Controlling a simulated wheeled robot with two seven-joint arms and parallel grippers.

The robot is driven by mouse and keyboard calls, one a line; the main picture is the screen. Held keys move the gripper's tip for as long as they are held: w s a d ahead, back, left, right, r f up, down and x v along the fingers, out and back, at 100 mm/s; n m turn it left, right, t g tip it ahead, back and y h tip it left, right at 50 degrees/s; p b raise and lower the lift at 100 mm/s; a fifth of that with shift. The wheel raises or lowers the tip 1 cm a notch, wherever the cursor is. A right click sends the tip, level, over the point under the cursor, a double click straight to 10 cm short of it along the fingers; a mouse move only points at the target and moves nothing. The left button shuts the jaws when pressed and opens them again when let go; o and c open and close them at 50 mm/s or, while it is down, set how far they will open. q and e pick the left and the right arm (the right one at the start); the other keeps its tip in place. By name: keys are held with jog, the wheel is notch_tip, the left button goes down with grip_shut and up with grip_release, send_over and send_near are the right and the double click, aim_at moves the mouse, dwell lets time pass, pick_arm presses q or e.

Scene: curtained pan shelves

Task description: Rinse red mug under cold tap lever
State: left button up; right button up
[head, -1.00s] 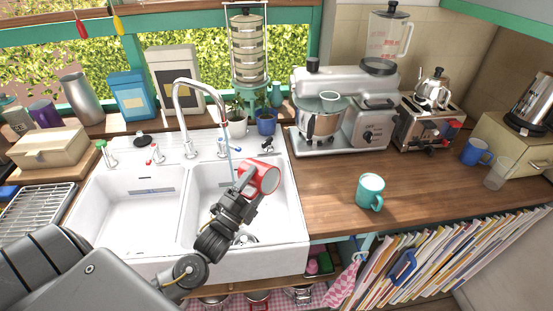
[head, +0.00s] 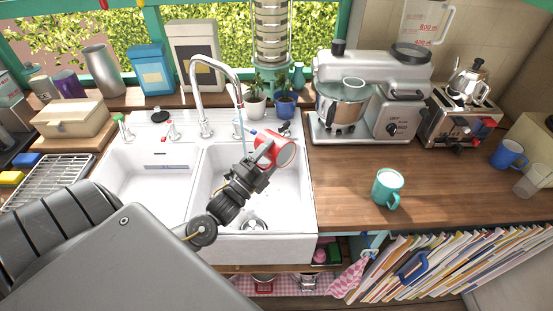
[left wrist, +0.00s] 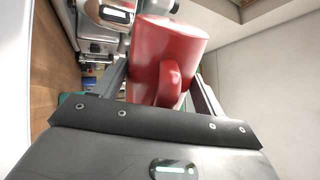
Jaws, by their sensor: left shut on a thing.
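The red mug (head: 270,150) is tilted over the right basin of the white sink (head: 222,225), its opening facing right in the head view. My left gripper (head: 262,172) is shut on it; the left wrist view shows the mug (left wrist: 168,55) between the fingers, handle toward the camera. The curved chrome spout (head: 213,62) stands behind the basins. A thin bluish water stream (head: 242,122) falls from it, just left of the mug in the picture; I cannot tell whether it touches the mug. A small blue-marked lever (head: 252,132) sits behind the mug, partly hidden. My right gripper is out of view.
A teal mug (head: 386,188) stands on the wooden counter right of the sink. A stand mixer (head: 372,95), toaster (head: 460,125) and blue mug (head: 508,154) stand behind and right. A drying rack (head: 62,185) lies left.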

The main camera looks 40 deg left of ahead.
aim_at(257, 145)
pick_arm(q)
jog(key=w+a+b, duration=0.2)
jog(key=a, duration=1.2)
jog(key=shift+w+a+b, duration=0.15)
jog(key=shift+b, duration=0.2)
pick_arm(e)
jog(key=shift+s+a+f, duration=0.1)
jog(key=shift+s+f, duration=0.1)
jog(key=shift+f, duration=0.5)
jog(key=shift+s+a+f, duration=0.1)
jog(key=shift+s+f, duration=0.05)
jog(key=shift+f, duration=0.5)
pick_arm(q)
jog(key=shift+r, duration=0.1)
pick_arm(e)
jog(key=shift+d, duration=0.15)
pick_arm(q)
jog(key=d+p, duration=0.1)
jog(key=d, duration=0.2)
jog(key=s+d+p, duration=0.1)
jog(key=d, duration=0.1)
jog(key=d+p, duration=0.1)
jog(key=d, duration=0.2)
jog(key=shift+s+d, duration=0.25)
jog(key=shift+d, duration=0.1)
jog(key=shift+s+d, duration=0.1)
jog(key=shift+d, duration=0.55)
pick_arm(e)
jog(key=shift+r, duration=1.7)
